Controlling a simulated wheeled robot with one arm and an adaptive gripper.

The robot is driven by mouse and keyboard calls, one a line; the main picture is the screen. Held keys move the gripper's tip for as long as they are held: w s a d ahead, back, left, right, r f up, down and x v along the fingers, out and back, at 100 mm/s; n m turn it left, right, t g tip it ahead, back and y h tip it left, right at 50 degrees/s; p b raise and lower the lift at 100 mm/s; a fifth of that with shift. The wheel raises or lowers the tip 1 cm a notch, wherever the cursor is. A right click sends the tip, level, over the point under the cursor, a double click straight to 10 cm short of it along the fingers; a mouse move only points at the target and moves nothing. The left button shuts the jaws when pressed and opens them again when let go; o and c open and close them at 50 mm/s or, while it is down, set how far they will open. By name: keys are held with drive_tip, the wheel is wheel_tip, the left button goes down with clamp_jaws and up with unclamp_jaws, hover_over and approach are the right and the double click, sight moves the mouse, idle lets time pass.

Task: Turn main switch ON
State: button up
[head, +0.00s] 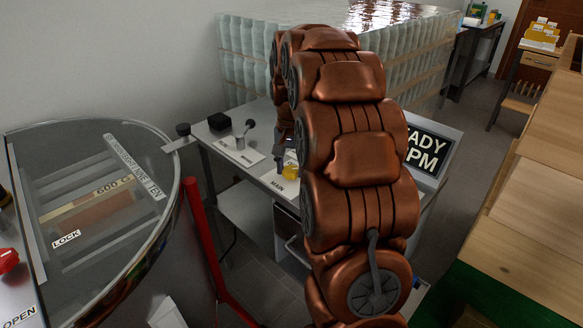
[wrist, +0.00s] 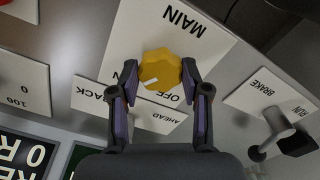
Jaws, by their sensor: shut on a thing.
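The main switch is a yellow many-sided knob (wrist: 160,68) with a short white mark, on a white plate (wrist: 205,35) lettered MAIN and OFF. In the wrist view the lettering is upside down, and the mark is on the knob's lower left part. My gripper (wrist: 160,76) has one finger on each side of the knob and is shut on it. In the head view the yellow knob (head: 291,171) shows beside my gripper (head: 285,157), with my arm covering much of the panel to its right.
A plate (wrist: 120,103) lettered BACK and AHEAD adjoins the main plate. A BRAKE/RUN plate (wrist: 260,92) with a black-ended lever (wrist: 280,135) is to the right. A dark READY RPM display (head: 427,150) stands on the desk. A glass-topped round tank (head: 95,200) and red post (head: 205,240) are at left.

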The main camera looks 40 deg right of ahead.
sight(291, 170)
idle(0.4)
drive_tip(key=o, duration=1.1)
drive_tip(key=shift+o, duration=0.2)
drive_tip(key=shift+r, duration=0.1)
wheel_tip(291, 170, up, 12)
idle(0.7)
